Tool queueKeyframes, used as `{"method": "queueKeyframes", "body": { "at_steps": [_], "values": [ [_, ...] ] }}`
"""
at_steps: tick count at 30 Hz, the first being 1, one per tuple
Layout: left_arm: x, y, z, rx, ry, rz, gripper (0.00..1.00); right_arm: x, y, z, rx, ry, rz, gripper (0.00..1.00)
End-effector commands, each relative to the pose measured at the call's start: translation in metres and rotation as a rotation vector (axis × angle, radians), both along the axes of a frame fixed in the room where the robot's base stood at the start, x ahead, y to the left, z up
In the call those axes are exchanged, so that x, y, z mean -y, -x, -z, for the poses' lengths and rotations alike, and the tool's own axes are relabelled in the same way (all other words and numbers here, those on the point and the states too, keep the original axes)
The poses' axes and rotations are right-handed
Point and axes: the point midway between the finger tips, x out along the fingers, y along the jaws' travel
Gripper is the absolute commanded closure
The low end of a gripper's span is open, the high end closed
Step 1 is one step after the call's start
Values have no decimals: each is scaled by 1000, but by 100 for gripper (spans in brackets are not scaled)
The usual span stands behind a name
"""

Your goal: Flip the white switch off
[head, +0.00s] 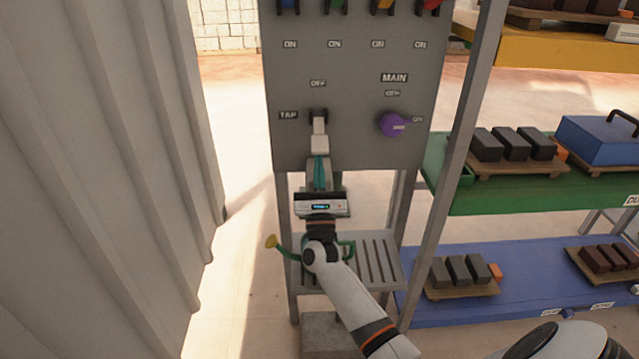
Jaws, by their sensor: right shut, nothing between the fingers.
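The white switch (319,129) is on the grey control panel (355,152), beside the TAP label and below an OFF label. Its lever hangs downward from a dark mount. My right gripper (319,160) is just below the lever, with its fingers pointing up at it. The fingers are shut with nothing between them. I cannot tell whether the fingertips touch the lever. My left gripper is out of view.
Blue, green, yellow and red switches line the panel's top edge, above ON labels. A purple MAIN knob (392,124) is to the right. A slatted stand (385,262) and a watering can (272,243) are below. Corrugated wall (100,180) left; shelves with blocks right.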

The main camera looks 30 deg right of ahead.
Motion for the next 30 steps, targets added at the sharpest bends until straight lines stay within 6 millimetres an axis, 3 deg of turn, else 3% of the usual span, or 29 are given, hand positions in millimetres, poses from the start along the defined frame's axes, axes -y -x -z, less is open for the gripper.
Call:
{"method": "queueKeyframes", "body": {
  "at_steps": [30],
  "values": [
    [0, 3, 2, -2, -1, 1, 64, 1, -1, -10, -1, 0, 1, 100]
  ]
}}
